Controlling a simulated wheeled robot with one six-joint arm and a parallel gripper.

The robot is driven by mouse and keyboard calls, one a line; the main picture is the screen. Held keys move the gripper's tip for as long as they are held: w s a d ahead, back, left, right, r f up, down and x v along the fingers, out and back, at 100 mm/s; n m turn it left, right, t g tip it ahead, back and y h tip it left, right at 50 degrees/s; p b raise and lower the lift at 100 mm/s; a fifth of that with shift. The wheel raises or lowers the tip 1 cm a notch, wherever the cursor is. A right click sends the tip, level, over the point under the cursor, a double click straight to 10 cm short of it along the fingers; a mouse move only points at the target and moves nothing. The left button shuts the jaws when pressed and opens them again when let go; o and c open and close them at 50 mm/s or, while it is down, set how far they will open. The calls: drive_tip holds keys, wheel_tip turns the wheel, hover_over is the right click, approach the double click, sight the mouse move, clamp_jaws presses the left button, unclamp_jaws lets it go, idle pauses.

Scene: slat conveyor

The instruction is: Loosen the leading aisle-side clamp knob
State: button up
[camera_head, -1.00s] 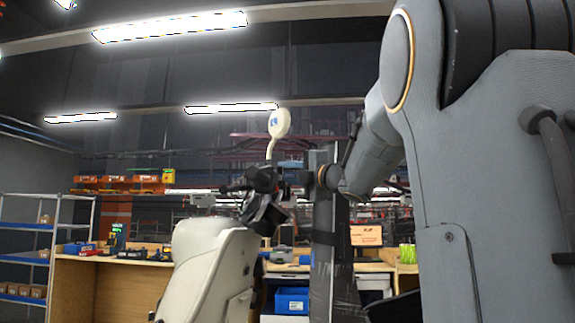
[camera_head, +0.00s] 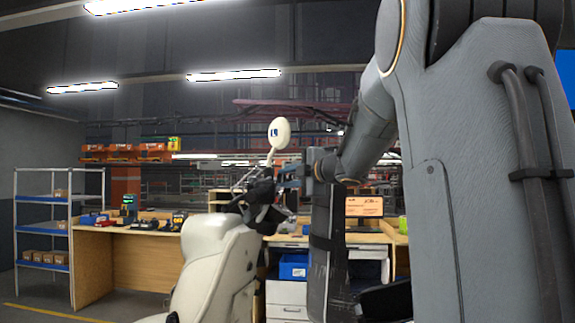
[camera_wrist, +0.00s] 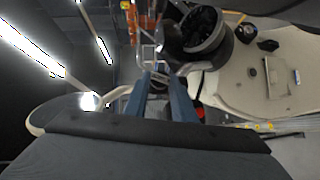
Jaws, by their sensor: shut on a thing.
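My gripper (camera_head: 284,176) is at the mirror's stem, left of my wrist. In the wrist view my two blue-grey fingers (camera_wrist: 160,95) are closed in around a thin pale part, which seems to be the stem. A cream rounded shape (camera_wrist: 42,112) at left is probably the mirror head. The scooter's dark round front unit (camera_wrist: 205,35) is close to the right of the fingers. I cannot make out a clamp knob.
A wooden bench (camera_head: 130,250) with small devices stands behind at left, beside a metal shelf rack (camera_head: 43,230). Another bench with a blue bin (camera_head: 293,267) and a monitor (camera_head: 364,207) is behind the scooter. Floor shows at lower left.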

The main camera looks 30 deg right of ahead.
drive_tip(key=shift+w+d+r+m+g+y+p, duration=0.1)
drive_tip(key=shift+r+m+g+p, duration=0.05)
drive_tip(key=shift+m+g+p, duration=0.5)
drive_tip(key=shift+w+r+m+g+y+p, duration=0.1)
drive_tip(key=shift+r+m+g+p, duration=0.1)
drive_tip(key=shift+m+g+p, duration=0.45)
drive_tip(key=shift+d+r+m+g+y+p, duration=0.15)
drive_tip(key=shift+m+g, duration=0.25)
drive_tip(key=shift+g, duration=0.5)
drive_tip(key=shift+a, duration=0.1)
drive_tip(key=o, duration=1.1)
drive_tip(key=shift+c, duration=0.2)
drive_tip(key=shift+f, duration=0.1)
